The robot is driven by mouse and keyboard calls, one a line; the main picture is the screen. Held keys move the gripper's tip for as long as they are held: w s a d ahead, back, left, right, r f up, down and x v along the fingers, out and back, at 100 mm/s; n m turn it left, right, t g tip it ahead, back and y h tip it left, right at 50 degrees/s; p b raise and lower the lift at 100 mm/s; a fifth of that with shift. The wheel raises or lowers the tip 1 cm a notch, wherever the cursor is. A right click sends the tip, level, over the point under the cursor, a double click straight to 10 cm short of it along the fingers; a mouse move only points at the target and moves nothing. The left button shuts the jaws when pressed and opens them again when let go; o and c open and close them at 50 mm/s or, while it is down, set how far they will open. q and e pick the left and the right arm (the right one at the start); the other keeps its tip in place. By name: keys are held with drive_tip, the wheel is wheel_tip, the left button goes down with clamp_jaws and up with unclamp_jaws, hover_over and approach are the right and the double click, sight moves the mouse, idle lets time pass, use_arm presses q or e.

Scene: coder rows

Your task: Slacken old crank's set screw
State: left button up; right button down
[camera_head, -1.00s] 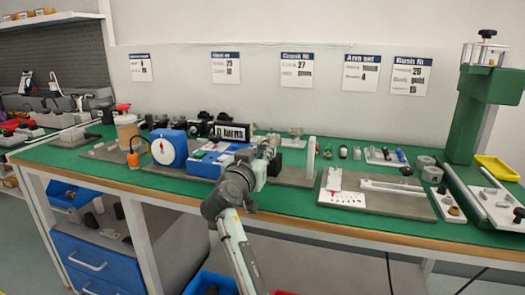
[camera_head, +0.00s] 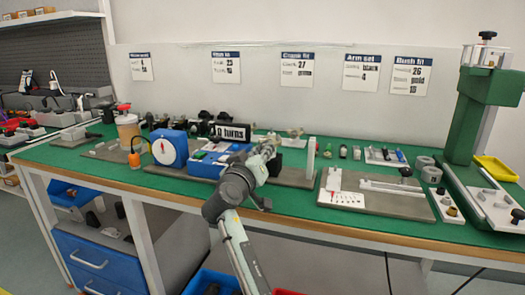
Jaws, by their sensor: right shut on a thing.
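My right gripper (camera_head: 268,150) reaches over the green bench to the fixture behind the blue box with the "turns" display (camera_head: 230,131). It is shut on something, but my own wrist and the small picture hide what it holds. The old crank and its set screw cannot be made out; small metal parts (camera_head: 296,133) show just beyond the gripper. My left gripper is not in view.
A blue dial gauge (camera_head: 169,148) stands left of the blue box (camera_head: 208,165). A grey plate with a white scale card (camera_head: 342,198) lies to the right. A green press (camera_head: 480,110) stands at the far right. Bare green bench (camera_head: 110,177) shows at the front left.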

drive_tip(key=c, duration=1.4)
unclamp_jaws()
drive_tip(key=shift+v, duration=3.75)
